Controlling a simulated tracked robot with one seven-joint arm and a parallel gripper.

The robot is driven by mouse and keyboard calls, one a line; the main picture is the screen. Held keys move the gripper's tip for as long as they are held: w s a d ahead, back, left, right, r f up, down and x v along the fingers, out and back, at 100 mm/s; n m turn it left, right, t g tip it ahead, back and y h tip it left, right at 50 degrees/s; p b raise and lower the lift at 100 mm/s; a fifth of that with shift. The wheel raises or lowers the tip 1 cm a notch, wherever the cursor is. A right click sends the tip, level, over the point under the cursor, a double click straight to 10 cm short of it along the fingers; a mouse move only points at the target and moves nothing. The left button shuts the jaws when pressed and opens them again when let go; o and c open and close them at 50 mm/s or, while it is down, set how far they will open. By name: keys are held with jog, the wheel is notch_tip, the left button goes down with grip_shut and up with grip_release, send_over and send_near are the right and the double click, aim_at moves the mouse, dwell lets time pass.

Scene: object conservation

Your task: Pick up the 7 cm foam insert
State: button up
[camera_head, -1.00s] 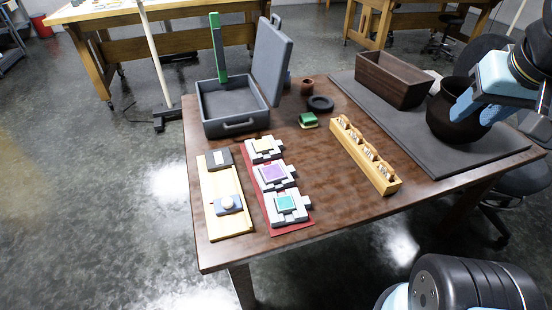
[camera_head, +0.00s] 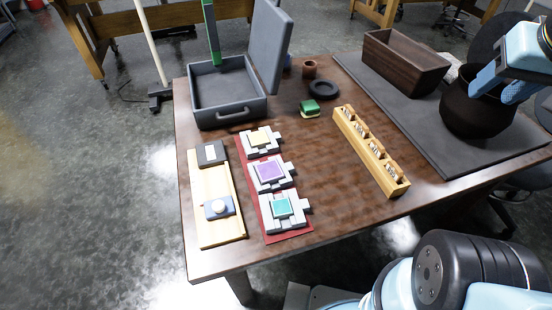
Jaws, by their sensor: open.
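Three grey stepped foam inserts lie in a column on a red mat (camera_head: 305,234) on the brown table. I cannot tell which is 7 cm; no size marking is readable. My gripper (camera_head: 497,92), with light blue fingers, is at the upper right, over or in front of a dark round pot (camera_head: 470,115). It is open, with nothing seen held, far to the right of the inserts.
An open grey case (camera_head: 228,112) stands behind the inserts with its lid raised. A wooden board (camera_head: 226,232) lies left of them. A slotted wooden rack (camera_head: 372,152), a green-topped block (camera_head: 310,107), a black ring (camera_head: 324,88) and a brown box (camera_head: 402,68) stand rightward. Bare tabletop separates inserts and rack.

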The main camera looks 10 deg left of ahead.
jog(key=shift+o, duration=1.3)
jog(key=shift+w+a+f, duration=0.2)
jog(key=shift+w, duration=0.05)
jog(key=w+a+f+m+g+y, duration=0.2)
jog(key=w+a+f+g, duration=0.2)
jog(key=w+f, duration=0.15)
jog(key=m+g+y, duration=0.9)
send_near(292, 167)
jog(key=w+d, duration=0.1)
jog(key=w+d+r, duration=0.1)
jog(key=w, duration=0.1)
jog(key=shift+w+d, duration=0.2)
jog(key=shift+d, duration=0.05)
jog(key=shift+s+a+f, duration=0.2)
jog(key=shift+a+f, duration=0.2)
jog(key=x, duration=0.6)
jog(key=shift+s+d+x, duration=0.15)
jog(key=shift+x, duration=1.15)
jog(key=shift+s+d+x, duration=0.1)
jog(key=shift+s+x, duration=0.05)
jog(key=shift+x, duration=1.15)
jog(key=shift+f, duration=0.1)
jog(key=shift+c, duration=0.4)
jog(key=c, duration=1.1)
